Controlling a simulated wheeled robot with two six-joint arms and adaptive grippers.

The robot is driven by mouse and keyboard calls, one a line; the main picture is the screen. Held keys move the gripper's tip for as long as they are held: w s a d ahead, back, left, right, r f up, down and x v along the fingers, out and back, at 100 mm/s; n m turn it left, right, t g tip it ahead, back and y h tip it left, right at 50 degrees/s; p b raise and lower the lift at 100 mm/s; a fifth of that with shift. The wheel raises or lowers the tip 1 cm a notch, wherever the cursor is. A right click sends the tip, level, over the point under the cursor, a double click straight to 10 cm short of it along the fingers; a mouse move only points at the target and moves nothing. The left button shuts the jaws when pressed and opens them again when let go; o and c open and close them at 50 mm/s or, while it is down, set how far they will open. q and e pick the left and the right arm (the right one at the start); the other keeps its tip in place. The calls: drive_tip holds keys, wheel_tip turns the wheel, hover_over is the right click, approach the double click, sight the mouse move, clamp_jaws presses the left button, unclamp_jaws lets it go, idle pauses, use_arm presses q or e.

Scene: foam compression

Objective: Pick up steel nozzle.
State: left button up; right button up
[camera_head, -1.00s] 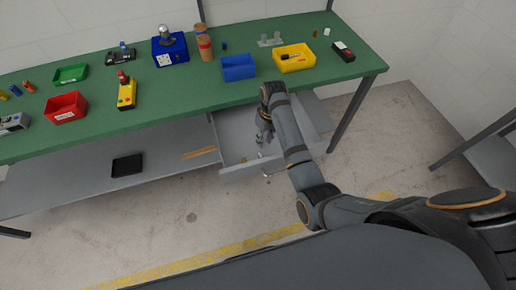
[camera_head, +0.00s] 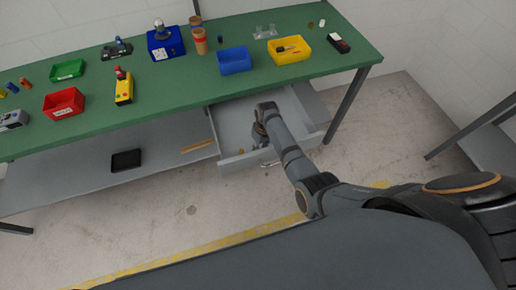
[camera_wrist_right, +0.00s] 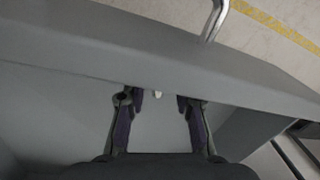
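A small brass-coloured piece (camera_head: 241,150) lies in the drawer left of the gripper. My left gripper is not in view.
The drawer's front wall (camera_wrist_right: 140,48) with its handle (camera_wrist_right: 215,20) is close to my right gripper. Above is the green bench (camera_head: 180,90) with a blue bin (camera_head: 234,62), a yellow bin (camera_head: 290,53) and a red bin (camera_head: 64,104). The drawer's right part looks clear.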

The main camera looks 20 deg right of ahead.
clamp_jaws()
drive_tip(key=shift+r, duration=0.1)
